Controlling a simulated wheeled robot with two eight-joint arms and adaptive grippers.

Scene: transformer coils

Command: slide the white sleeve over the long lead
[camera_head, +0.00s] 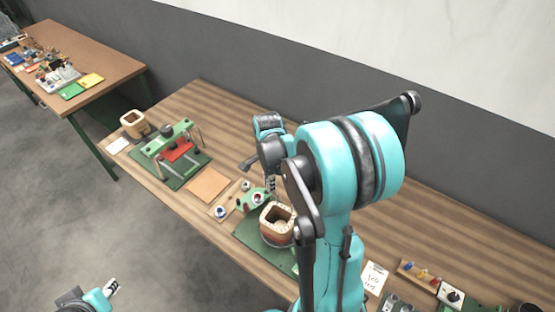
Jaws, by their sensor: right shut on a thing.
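A wooden-looking coil (267,227) with a square opening stands on a green mat (247,231) near the middle of the bench. My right gripper (271,186) reaches down just behind and above the coil. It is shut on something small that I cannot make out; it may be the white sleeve. My own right arm covers much of this area, and I cannot pick out the long lead. My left gripper (112,287) shows only partly at the bottom left, off the bench's front edge and away from the coil. Its fingers are too small to judge.
Left of the coil are a small board with spools (220,212), a tan square pad (208,186) and a green fixture (187,160). Another coil (134,123) stands at the far left. A wooden rack (405,268) with coloured parts is at right. A second table (90,50) stands beyond.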

